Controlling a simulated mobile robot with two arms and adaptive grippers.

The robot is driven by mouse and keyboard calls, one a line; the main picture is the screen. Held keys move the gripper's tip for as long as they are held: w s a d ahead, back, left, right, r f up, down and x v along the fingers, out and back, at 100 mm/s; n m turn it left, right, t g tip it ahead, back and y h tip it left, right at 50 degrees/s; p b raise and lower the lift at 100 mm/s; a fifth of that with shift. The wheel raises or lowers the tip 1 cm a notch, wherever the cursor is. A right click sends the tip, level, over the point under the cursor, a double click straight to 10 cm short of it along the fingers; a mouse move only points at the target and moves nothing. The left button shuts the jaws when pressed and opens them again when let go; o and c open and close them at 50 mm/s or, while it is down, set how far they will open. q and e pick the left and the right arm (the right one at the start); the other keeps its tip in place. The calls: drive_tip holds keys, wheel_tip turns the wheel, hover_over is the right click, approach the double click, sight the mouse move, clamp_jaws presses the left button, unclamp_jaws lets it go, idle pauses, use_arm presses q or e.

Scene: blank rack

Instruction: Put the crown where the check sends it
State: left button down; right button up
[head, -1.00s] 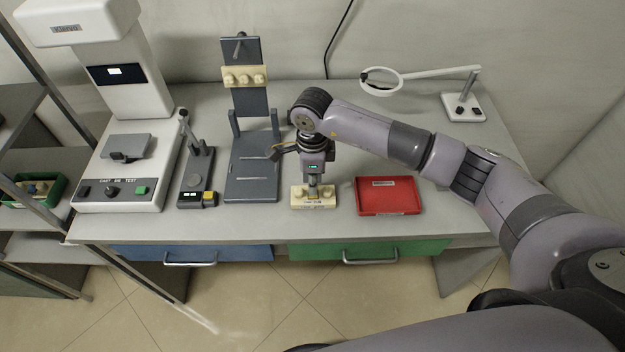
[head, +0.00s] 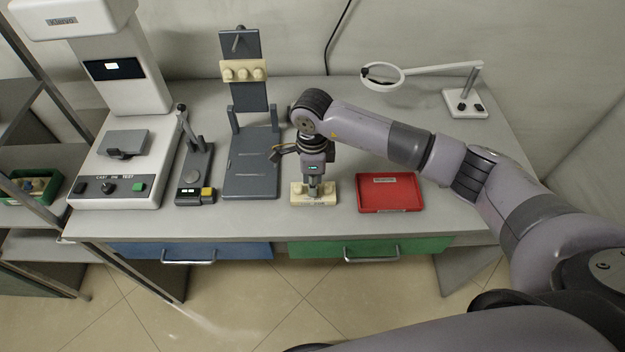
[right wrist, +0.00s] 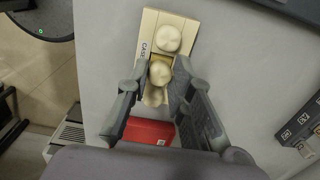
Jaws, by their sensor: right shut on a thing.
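In the head view the gripper hides most of the held crown. I cannot tell whether the crown is lifted off the case. My left gripper is not in view.
A white test machine (head: 112,180) with a small screen and green button stands at left. A small grey device (head: 197,165) with a yellow button is beside it. The grey stand (head: 250,175) carries a cream block of crowns. The red tray (head: 388,209) lies right; a magnifier (head: 465,104) stands behind.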

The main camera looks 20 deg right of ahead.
drive_tip(key=shift+f, duration=0.25)
drive_tip(key=o, duration=0.8)
wheel_tip(320, 180, up, 12)
drive_tip(key=shift+r, duration=0.1)
idle(0.5)
